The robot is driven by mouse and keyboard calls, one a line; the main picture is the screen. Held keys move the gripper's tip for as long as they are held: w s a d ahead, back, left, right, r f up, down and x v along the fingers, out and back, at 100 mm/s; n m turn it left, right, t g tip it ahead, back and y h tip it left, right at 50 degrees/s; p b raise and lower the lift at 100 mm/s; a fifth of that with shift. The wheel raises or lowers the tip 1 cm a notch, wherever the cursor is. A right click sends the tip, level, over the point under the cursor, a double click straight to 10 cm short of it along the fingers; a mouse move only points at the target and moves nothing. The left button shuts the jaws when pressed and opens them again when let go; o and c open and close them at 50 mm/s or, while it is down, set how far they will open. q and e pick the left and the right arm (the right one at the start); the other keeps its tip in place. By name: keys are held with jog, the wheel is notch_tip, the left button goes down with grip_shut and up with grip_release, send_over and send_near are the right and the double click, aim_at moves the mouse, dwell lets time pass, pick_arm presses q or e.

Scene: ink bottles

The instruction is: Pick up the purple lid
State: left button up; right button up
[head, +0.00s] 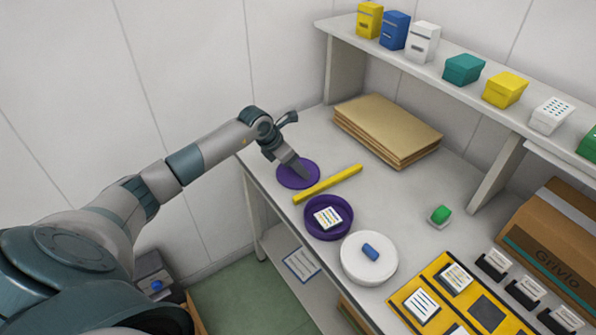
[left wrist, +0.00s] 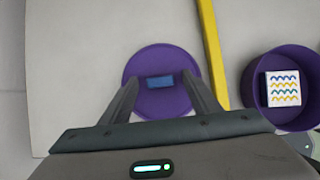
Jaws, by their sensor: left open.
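The purple lid (head: 291,174) is a flat purple disc on the table near its left edge. It also shows in the left wrist view (left wrist: 160,60), with a small blue block-like handle (left wrist: 160,82) at its middle. My left gripper (head: 302,170) is over the lid. In the left wrist view its two open fingers (left wrist: 161,82) stand on either side of the blue handle, with gaps to it. I cannot tell how far the fingertips are above the lid. My right gripper is not in view.
A yellow bar (head: 328,184) lies just right of the lid. A purple round container (head: 312,228) holding a patterned card stands nearer, beside a white round lid (head: 369,270) with a blue handle. Brown boards (head: 388,125) are stacked behind. A shelf (head: 440,65) with small boxes runs along the back.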

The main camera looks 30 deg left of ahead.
pick_arm(q)
jog(key=c, duration=1.1)
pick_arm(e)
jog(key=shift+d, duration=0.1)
pick_arm(q)
jog(key=shift+c, duration=0.2)
